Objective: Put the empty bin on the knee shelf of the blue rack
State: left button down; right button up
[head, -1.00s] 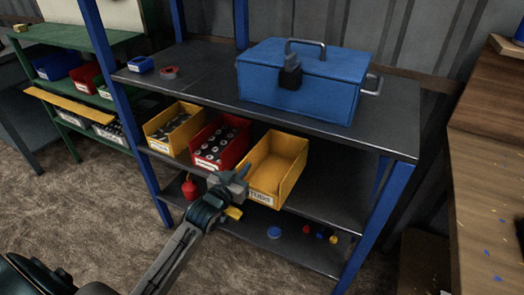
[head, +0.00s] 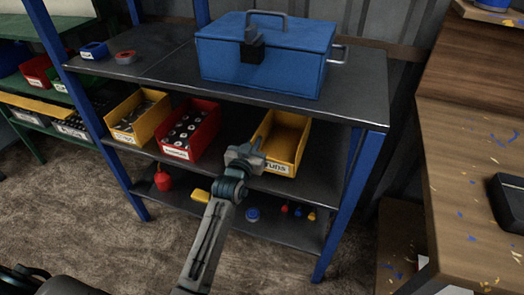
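The empty yellow bin (head: 286,134) is at the right part of the blue rack's middle shelf (head: 318,178), with its open mouth facing up and a white label on its front. It looks level and sits over the shelf; a small gap under it cannot be ruled out. My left gripper (head: 250,152) is at the bin's front left corner and appears shut on its left wall; the fingertips partly merge with the wall. My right gripper is out of view.
A red bin (head: 190,130) and a filled yellow bin (head: 137,116) stand to the left. A blue toolbox (head: 265,55) is on the top shelf above. A blue rack post (head: 340,205) rises at right. Small items lie on the bottom shelf; a wooden bench (head: 455,180) is beyond.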

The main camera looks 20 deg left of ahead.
pick_arm(q)
jog(key=shift+w+d, duration=0.25)
jog(key=shift+d, duration=0.25)
jog(key=shift+w+d, duration=0.2)
jog(key=shift+d, duration=0.3)
jog(key=shift+f, duration=1.8)
jog(key=shift+f+b, duration=0.1)
jog(key=shift+b, duration=0.2)
jog(key=c, duration=1.6)
grip_release()
jog(key=s, duration=1.2)
jog(key=shift+a, duration=0.2)
